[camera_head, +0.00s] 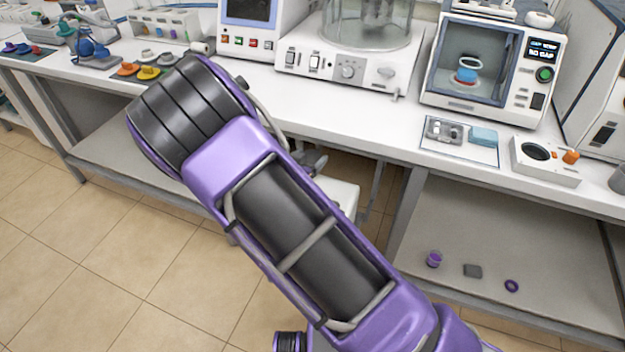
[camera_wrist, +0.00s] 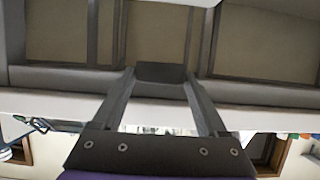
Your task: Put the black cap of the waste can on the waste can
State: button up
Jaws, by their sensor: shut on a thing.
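My gripper (camera_wrist: 160,74) shows in the wrist view, with its two long fingers shut on a dark, flat-faced thing, the black cap (camera_wrist: 160,72) by its colour. Only one side of the cap shows. In the head view my purple and black arm crosses the middle and I cannot make out the gripper or the cap. I cannot pick out the waste can for sure in either view. A grey can-like thing (camera_head: 619,178) is cut off at the right edge of the head view, and I cannot tell what it is.
A long white bench (camera_head: 400,130) runs across the back, crowded with instruments. A white device with a dark round opening (camera_head: 537,152) stands at the right. Floor at left is clear.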

notch_tip(320, 180, down, 8)
jog(key=shift+f+b, duration=0.25)
jog(key=shift+b, duration=0.3)
jog(key=shift+f, duration=0.1)
jog(key=shift+f, duration=0.2)
jog(key=o, duration=1.2)
jog(key=shift+r, duration=0.1)
jog(key=shift+r, duration=0.1)
jog(key=shift+r, duration=0.25)
jog(key=p+v, duration=0.1)
jog(key=v, duration=1.1)
jog(key=shift+f, duration=0.15)
